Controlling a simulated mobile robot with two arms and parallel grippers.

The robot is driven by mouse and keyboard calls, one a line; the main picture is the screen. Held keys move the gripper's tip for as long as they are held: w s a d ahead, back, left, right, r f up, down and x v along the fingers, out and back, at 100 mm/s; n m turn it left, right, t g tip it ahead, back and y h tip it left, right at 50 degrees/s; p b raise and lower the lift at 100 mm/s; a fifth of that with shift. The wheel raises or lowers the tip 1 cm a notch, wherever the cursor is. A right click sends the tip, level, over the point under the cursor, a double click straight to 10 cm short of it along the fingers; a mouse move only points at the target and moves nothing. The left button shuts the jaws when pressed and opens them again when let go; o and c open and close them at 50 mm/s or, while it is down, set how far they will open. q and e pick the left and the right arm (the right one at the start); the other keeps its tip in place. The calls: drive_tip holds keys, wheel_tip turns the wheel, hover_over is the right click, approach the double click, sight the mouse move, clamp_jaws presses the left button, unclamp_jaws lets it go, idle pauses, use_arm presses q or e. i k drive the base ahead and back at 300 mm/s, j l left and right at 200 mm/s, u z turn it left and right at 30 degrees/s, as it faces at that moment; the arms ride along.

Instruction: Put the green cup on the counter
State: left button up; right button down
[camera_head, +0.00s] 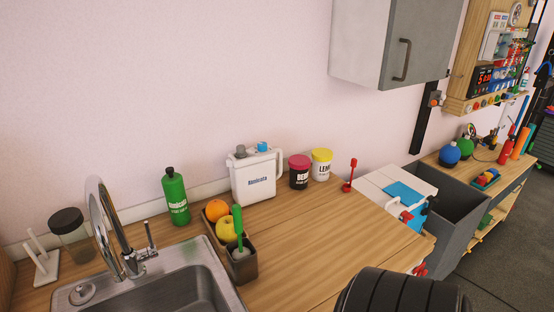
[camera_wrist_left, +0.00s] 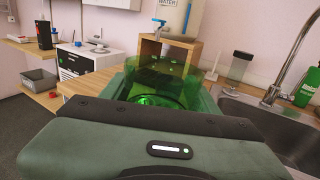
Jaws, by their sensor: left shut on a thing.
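The green cup (camera_wrist_left: 165,72) is translucent and shows in the left wrist view, just beyond my left gripper's body. My left gripper (camera_wrist_left: 155,100) is shut on it; the exact contact of the fingers is partly hidden by the gripper's body. The wooden counter (camera_head: 310,232) runs across the head view, with a bare stretch right of the sink. It also shows in the left wrist view (camera_wrist_left: 238,84), behind and beside the cup. The head view shows neither the cup nor my left gripper. My right gripper is in neither view.
A metal sink (camera_head: 185,270) with a tall faucet (camera_head: 105,225) is at the left. A small red object (camera_head: 348,178) stands near the jars.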

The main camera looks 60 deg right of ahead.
sight(328, 244)
drive_tip(key=z, duration=1.65)
drive_tip(key=i+l+z, duration=0.8)
drive_tip(key=k+l, duration=0.05)
drive_tip(key=l, duration=0.05)
